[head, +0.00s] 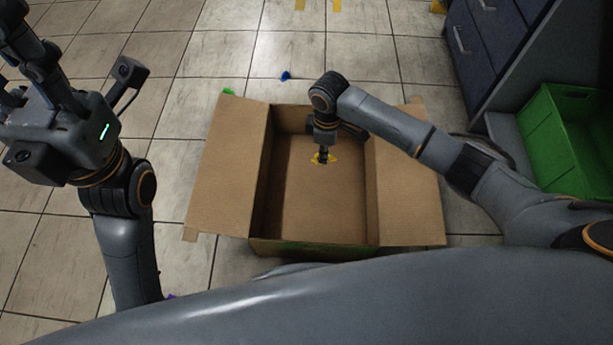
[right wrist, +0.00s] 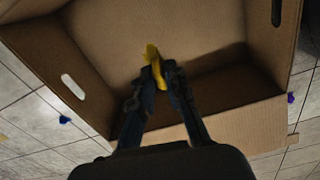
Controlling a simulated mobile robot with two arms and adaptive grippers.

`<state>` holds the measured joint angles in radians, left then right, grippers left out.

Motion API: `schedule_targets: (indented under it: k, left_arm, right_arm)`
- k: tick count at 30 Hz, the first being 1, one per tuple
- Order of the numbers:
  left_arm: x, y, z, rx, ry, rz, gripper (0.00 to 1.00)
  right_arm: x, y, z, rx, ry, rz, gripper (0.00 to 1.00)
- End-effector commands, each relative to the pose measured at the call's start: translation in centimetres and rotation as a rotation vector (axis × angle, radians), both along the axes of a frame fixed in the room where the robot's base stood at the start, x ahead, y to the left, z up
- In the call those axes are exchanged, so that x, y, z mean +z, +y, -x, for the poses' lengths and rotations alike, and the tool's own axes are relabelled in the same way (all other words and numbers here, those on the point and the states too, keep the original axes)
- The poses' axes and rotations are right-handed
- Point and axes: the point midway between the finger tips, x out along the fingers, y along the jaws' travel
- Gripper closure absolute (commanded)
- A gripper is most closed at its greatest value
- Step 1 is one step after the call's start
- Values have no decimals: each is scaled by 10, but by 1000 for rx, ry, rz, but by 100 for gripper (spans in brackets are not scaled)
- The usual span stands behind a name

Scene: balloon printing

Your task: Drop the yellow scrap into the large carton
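The large carton (head: 224,165) stands open on the tiled floor in the head view, its flaps folded outward. My right gripper (head: 322,157) reaches down into the carton opening. It looks shut on the yellow scrap (head: 331,159), whose edges show around the fingertips. In the right wrist view the yellow scrap (right wrist: 154,62) sits between the fingertips of my right gripper (right wrist: 160,75), with the carton's brown inside (right wrist: 110,40) behind it. My left gripper (head: 25,70) is at the upper left of the head view, away from the carton; its fingertips are cut off.
A blue scrap (head: 286,76) lies on the floor behind the carton, and a green scrap (head: 229,92) shows at its back left corner. A green crate (head: 540,135) stands at the right, beside a drawer cabinet (head: 480,45). The floor left of the carton is mostly clear.

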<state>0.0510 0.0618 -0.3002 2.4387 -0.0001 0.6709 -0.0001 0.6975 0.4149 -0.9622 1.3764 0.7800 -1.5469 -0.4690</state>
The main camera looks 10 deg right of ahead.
Motion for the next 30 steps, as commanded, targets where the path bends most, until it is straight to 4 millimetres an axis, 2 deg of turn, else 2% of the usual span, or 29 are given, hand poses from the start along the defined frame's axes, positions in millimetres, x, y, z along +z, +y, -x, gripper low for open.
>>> schedule_targets:
  k: [1,2,3,11,14,17,24,30]
  left_arm:
    - [0,0,0,0,0,0,60]
    - [0,0,0,0,0,0,60]
    - [0,0,0,0,0,0,60]
    - [0,0,0,0,2,0,60]
    - [-1,0,-1,0,2,0,60]
    - [0,0,-1,0,2,0,60]
    - [0,0,0,0,1,1,60]
    - [0,0,0,0,1,0,60]
  right_arm:
    - [0,0,0,0,0,0,70]
    - [0,0,0,0,0,0,64]
    - [0,0,0,0,0,0,62]
    - [0,0,0,0,0,0,62]
    - [6,0,-1,0,-2,-1,62]
    - [20,0,-1,0,-3,-2,62]
    - [72,0,-1,2,-4,-2,62]
    - [106,0,-1,0,-3,-1,62]
